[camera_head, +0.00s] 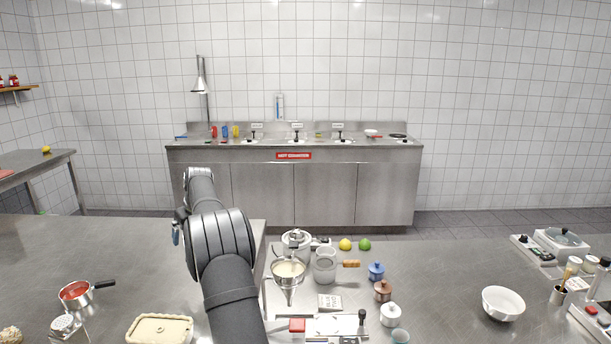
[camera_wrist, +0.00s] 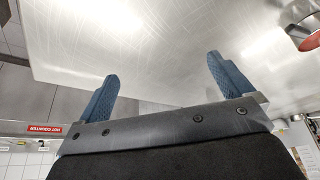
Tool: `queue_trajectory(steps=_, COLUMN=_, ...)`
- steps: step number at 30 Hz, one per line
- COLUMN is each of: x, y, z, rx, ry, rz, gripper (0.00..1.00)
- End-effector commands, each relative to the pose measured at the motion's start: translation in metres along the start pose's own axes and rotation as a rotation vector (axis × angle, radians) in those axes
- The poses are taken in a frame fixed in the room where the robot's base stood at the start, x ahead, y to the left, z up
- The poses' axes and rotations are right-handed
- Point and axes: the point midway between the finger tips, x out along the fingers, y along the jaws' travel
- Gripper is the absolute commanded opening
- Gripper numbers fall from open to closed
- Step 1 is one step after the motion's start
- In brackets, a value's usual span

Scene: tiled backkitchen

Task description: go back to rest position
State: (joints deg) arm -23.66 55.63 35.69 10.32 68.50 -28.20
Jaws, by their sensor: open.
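My gripper (camera_wrist: 162,84) shows in the wrist view with its two blue fingers wide apart and nothing between them. Behind the fingers is a bare steel worktop surface. In the head view my dark arm rises from the bottom edge left of centre and bends at a large joint. A small blue part of my gripper (camera_head: 176,234) shows at the left of that joint, above the left worktop (camera_head: 130,245). The rest of the gripper is hidden behind the arm.
A red-filled saucepan (camera_head: 76,291) and a pie (camera_head: 160,330) lie on the left worktop. A steel funnel (camera_head: 289,272), a lemon (camera_head: 345,244), a lime (camera_head: 365,244) and small lidded pots stand right of my arm. A white bowl (camera_head: 503,303) is further right. The left worktop's back is clear.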

Motion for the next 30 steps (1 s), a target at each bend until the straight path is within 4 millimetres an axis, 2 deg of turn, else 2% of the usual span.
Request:
queue_trajectory(steps=1, x=-0.002, y=0.011, z=0.005, rx=0.014, ry=0.000, rz=0.006, gripper=0.97)
queue_trajectory(steps=9, x=-0.013, y=0.059, z=0.029, rx=0.077, ry=0.001, rz=0.032, gripper=0.97)
queue_trajectory(steps=30, x=-0.044, y=0.172, z=0.104, rx=0.240, ry=-0.001, rz=0.099, gripper=0.97)
